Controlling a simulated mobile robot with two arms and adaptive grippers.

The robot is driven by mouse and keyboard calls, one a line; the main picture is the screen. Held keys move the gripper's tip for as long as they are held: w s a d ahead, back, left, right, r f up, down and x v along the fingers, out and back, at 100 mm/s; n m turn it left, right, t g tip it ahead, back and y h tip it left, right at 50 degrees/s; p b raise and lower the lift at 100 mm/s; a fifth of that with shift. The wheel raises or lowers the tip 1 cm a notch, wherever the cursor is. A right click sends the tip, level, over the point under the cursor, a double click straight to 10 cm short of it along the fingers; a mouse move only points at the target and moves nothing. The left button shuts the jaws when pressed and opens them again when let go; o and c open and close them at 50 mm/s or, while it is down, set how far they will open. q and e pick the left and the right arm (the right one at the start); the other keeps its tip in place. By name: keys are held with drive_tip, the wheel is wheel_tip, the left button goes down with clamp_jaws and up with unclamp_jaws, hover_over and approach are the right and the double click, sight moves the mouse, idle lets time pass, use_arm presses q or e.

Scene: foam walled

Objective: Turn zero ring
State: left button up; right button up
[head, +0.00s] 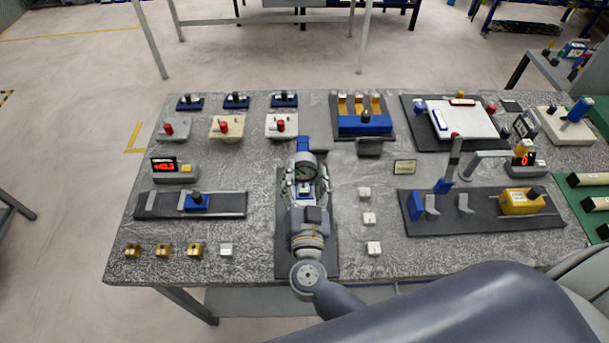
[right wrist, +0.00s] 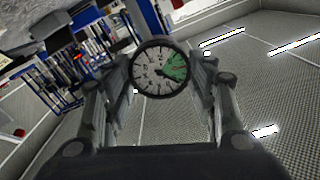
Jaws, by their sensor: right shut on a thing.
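A round dial gauge with a dark ring (head: 306,172) stands at the middle of the table, at the upper end of a dark mat. My right gripper (head: 306,180) reaches it from the front, one finger on each side, and is shut on the ring. In the right wrist view the dial (right wrist: 160,72) faces me between the two fingers. It has a pale face with dark marks, a green sector at the upper right and a dark needle. The finger contact on the ring is partly hidden. My left gripper is not in view.
Three small white blocks (head: 369,218) lie right of the gauge. A blue slider block (head: 196,202) on a rail and a red-lit display (head: 164,166) are at left. A yellow block (head: 522,201) on a dark mat is at right. A blue block with amber parts (head: 364,124) stands behind.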

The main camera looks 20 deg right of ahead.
drive_tip(key=shift+m, duration=0.9)
drive_tip(key=m, duration=0.2)
drive_tip(key=shift+m, duration=0.4)
drive_tip(key=m, duration=0.4)
drive_tip(key=shift+d+f, duration=0.1)
drive_tip(key=shift+f, duration=0.05)
drive_tip(key=o, duration=1)
drive_tip(key=shift+o, duration=0.2)
